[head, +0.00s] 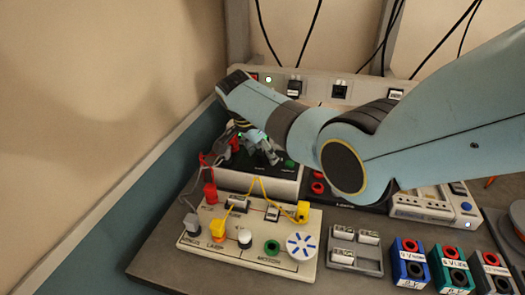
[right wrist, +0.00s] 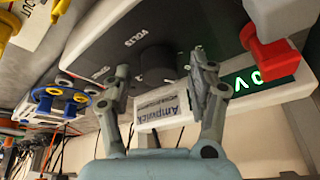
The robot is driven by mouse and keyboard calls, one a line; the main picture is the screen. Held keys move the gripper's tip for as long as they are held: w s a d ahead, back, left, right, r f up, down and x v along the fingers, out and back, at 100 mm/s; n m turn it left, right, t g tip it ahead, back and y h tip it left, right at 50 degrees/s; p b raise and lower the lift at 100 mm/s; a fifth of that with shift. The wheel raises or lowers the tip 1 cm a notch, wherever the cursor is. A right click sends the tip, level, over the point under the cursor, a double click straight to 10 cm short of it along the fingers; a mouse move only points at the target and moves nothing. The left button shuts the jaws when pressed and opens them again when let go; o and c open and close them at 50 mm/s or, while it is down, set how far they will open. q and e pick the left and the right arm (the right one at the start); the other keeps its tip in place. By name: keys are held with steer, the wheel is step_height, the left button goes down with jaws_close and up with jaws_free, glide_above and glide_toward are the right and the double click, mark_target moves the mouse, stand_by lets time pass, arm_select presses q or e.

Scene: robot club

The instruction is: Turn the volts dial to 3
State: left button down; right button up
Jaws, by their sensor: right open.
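The power supply (head: 250,182) is a box with a black top panel and a white front, behind the circuit board in the head view. In the right wrist view its panel (right wrist: 105,45) is upside down, with the word VOLTS beside a black round dial (right wrist: 155,62). The dial's pointer cannot be made out. A green lit display (right wrist: 258,77) appears to show 0 V. My right gripper (head: 262,150) is over the panel. In the right wrist view my right gripper (right wrist: 160,84) is open, its fingers apart on either side of the dial; contact cannot be told. My left gripper is not seen.
A red plug (right wrist: 272,48) stands on the panel near the right finger. A white circuit board (head: 250,262) with wires and a blue-striped wheel (head: 301,246) lies in front. A grey tray (head: 355,262) and coloured terminal boxes (head: 408,270) stand at right. The wall is close on the left.

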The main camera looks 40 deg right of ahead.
steer(key=shift+c, duration=0.6)
steer(key=c, duration=1)
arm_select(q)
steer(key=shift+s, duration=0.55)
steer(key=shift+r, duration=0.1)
arm_select(e)
steer(key=shift+r, duration=0.1)
